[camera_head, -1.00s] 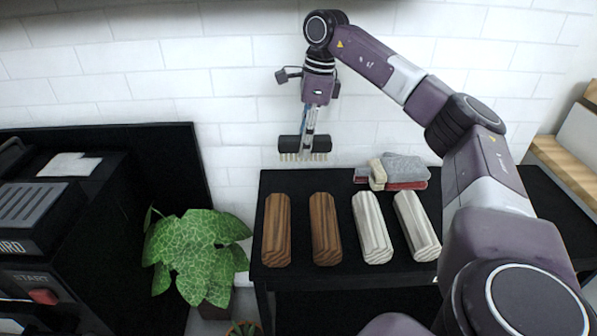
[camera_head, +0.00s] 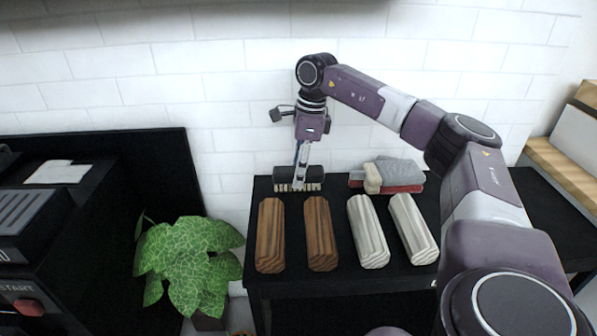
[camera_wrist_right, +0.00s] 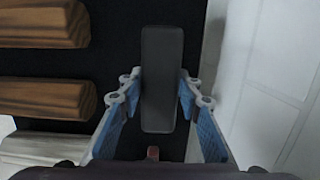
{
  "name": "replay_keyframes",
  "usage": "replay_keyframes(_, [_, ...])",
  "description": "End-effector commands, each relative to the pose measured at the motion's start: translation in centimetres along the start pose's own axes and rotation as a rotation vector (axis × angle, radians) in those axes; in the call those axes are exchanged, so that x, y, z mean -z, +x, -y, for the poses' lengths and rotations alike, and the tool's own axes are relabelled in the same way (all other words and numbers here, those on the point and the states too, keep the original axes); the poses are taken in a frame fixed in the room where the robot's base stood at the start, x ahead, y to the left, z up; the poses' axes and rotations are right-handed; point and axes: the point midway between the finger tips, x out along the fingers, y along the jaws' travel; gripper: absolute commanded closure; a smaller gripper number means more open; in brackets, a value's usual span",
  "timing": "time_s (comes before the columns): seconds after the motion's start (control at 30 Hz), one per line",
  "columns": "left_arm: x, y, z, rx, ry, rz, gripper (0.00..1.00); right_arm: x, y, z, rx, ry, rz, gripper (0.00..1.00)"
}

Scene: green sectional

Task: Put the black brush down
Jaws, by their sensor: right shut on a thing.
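The black brush (camera_head: 283,180) has a dark block and pale bristles that point down. It is low over the back left part of the black table (camera_head: 290,292), behind the brown wooden pieces; I cannot tell whether the bristles touch the top. My right gripper (camera_head: 301,165) points down and is shut on the brush. In the right wrist view the brush (camera_wrist_right: 162,75) is a long dark block between the blue-padded fingers of the right gripper (camera_wrist_right: 160,100). My left gripper is not in view.
Two brown wooden pieces (camera_head: 271,235) and two whitish ones (camera_head: 368,232) lie in a row on the table. Folded grey and red cloths (camera_head: 398,172) lie at the back. A leafy plant (camera_head: 188,262) stands left of the table. A white brick wall (camera_head: 230,110) is close behind.

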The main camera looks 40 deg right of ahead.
Motion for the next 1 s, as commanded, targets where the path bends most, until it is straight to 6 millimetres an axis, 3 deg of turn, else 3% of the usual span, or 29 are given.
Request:
replay_keyframes(0.03, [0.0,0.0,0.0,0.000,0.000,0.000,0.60,0.1,0.2,0.0,-0.001,0.000,-0.001,0.87])
replay_keyframes(0.07, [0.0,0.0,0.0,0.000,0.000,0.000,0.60,0.1,0.2,0.0,-0.001,0.000,-0.001,0.67])
replay_keyframes(0.2, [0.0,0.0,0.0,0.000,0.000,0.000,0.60,0.1,0.2,0.0,0.000,0.000,-0.001,0.51])
replay_keyframes(0.57, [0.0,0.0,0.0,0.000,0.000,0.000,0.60,0.0,-0.2,0.0,0.001,0.000,0.000,0.50])
replay_keyframes(0.67, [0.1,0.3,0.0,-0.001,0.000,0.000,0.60,-0.1,-1.3,0.1,0.002,0.000,0.002,0.50])
replay_keyframes(1.0, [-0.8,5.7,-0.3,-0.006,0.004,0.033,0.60,-0.1,-7.8,0.1,0.003,0.000,0.002,0.50])
